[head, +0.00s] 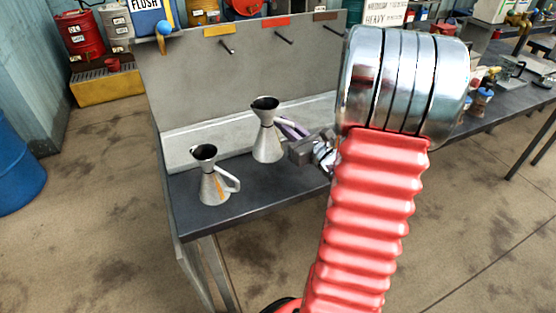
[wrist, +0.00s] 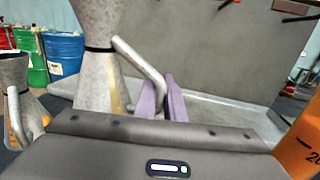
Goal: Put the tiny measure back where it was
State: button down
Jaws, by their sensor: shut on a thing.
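My gripper (head: 290,126) has purple fingers, shut on the handle of a grey metal measure (head: 267,134) with a narrow neck and dark open top. This measure is upright; I cannot tell whether its base touches the bench. In the wrist view the held measure (wrist: 95,83) shows a dark neck band and a yellowish stripe, with the fingers (wrist: 166,100) at its handle's lower end. A second measure (head: 213,184) with an orange stripe stands on the bench to the left. It also shows in the wrist view (wrist: 14,85). I cannot tell which is the tiny one.
The dark bench (head: 245,192) has a grey back panel (head: 255,75) with three bare pegs, under a yellow label (head: 220,30), a red label (head: 275,22) and a brown label (head: 326,15). An orange container (wrist: 301,145) is close at right in the wrist view. My arm hides the bench's right part.

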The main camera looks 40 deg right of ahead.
jog(key=shift+f, duration=2.5)
jog(key=shift+f, duration=2.1)
jog(key=shift+f, duration=0.1)
jog(key=c, duration=1.8)
grip_release()
jog(key=shift+c, duration=0.2)
jog(key=shift+s, duration=0.15)
jog(key=shift+s+a, duration=0.15)
jog(key=shift+s, duration=1.8)
jog(key=shift+s+a, duration=0.15)
jog(key=shift+s, duration=1.85)
jog(key=shift+s+a, duration=0.15)
jog(key=shift+s, duration=1.8)
